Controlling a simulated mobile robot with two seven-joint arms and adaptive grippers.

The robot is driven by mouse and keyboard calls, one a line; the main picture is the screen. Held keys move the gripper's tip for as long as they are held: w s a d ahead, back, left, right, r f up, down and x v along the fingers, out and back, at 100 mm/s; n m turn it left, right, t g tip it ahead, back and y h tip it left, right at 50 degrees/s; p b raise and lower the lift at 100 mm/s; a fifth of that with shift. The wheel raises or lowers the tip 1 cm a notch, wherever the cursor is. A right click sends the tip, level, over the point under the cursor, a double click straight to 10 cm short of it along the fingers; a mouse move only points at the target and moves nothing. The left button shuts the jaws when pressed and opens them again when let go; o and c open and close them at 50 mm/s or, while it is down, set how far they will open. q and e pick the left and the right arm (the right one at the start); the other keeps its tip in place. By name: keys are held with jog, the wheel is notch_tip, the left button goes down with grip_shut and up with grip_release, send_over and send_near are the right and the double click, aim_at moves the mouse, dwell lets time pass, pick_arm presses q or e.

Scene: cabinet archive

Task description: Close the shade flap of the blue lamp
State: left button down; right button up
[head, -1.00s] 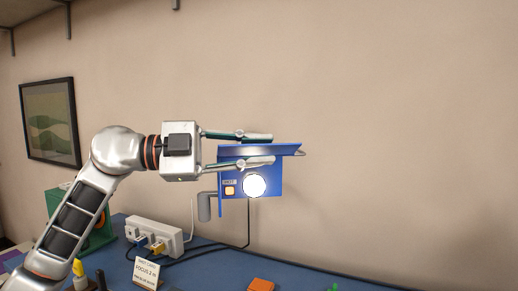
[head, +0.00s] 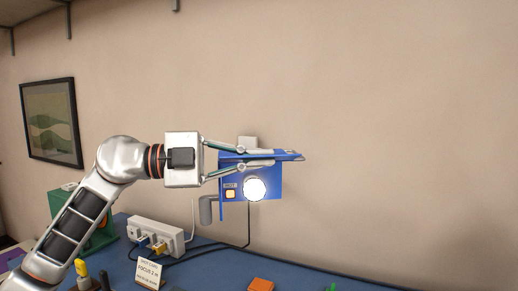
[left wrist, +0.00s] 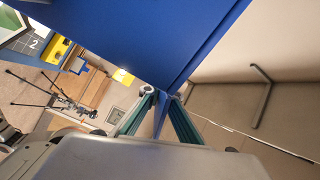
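The blue lamp (head: 270,184) is at the back wall, with a bright round light and an orange button on its front. Its shade flap (head: 290,156) sticks out along the top edge and looks almost edge-on. My left gripper (head: 257,157) comes in from the left at the flap, with its fingers drawn together on it. In the left wrist view the fingertips (left wrist: 163,93) meet at a thin blue edge below a large blue panel (left wrist: 150,30). The upper fingertip is partly hidden in the head view. My right gripper is not in view.
A white power strip (head: 155,232) with plugs and cables lies on the blue desk (head: 215,267) below. A small sign card (head: 148,273) and an orange block (head: 261,285) are near the front. The wall to the right is clear.

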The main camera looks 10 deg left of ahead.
pick_arm(q)
jog(key=shift+s+f+m, duration=0.1)
jog(key=shift+f+m, duration=0.2)
jog(key=shift+m, duration=0.9)
jog(key=shift+f+m, duration=0.25)
jog(key=shift+m, duration=0.5)
jog(key=shift+f+m, duration=0.2)
jog(key=shift+m, duration=0.55)
jog(key=c, duration=2.3)
grip_release()
jog(key=shift+c, duration=0.2)
